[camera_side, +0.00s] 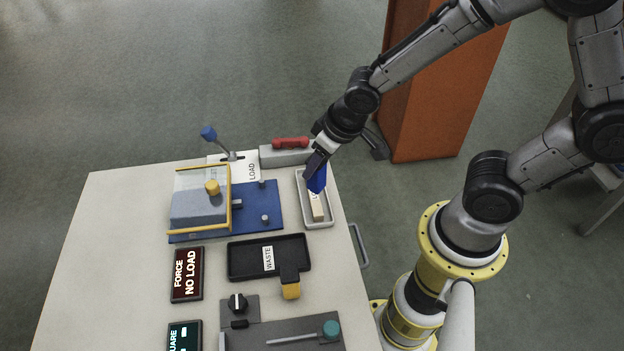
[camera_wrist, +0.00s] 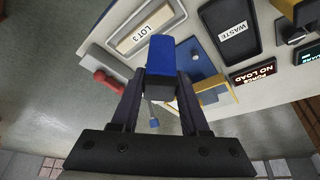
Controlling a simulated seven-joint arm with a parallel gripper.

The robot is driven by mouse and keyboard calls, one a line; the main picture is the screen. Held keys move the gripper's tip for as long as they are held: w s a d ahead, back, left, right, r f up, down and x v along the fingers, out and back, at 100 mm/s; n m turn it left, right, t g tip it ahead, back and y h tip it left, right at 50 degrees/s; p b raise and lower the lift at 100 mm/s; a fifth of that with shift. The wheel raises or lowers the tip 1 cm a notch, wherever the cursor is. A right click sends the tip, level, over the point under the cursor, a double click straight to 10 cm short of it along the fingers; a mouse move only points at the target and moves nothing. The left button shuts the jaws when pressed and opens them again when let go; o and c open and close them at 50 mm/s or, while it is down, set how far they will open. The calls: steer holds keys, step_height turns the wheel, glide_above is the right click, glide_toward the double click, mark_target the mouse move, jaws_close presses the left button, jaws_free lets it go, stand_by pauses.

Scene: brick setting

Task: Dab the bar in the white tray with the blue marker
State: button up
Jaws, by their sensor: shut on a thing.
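The white tray (camera_side: 331,221) sits at the right edge of the table. A pale beige bar (camera_side: 317,209) lies in it; in the wrist view the bar (camera_wrist: 145,28) carries a "LOT 3" label. My gripper (camera_side: 316,168) is over the far part of the tray, pointing down, and is shut on the blue marker (camera_side: 317,183). In the wrist view the marker (camera_wrist: 161,58) is between the fingers of my gripper (camera_wrist: 161,84), next to the bar. The marker's lower end appears close to the bar's far end; I cannot tell whether they touch.
A red-handled grey block (camera_side: 285,156) stands just behind the tray. Left of it is a blue-based fixture (camera_side: 262,207) with a clear guard and a blue-knobbed lever (camera_side: 209,133). The black WASTE tray (camera_side: 293,246) lies in front, and a FORCE display (camera_side: 187,274) reads NO LOAD.

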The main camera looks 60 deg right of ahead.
mark_target(318, 185)
steer(key=shift+d+f, duration=0.25)
steer(key=shift+d, duration=0.05)
steer(key=shift+a+f, duration=0.1)
steer(key=shift+f, duration=2.6)
steer(key=shift+f, duration=0.6)
steer(key=shift+r, duration=3.55)
steer(key=shift+w, duration=0.15)
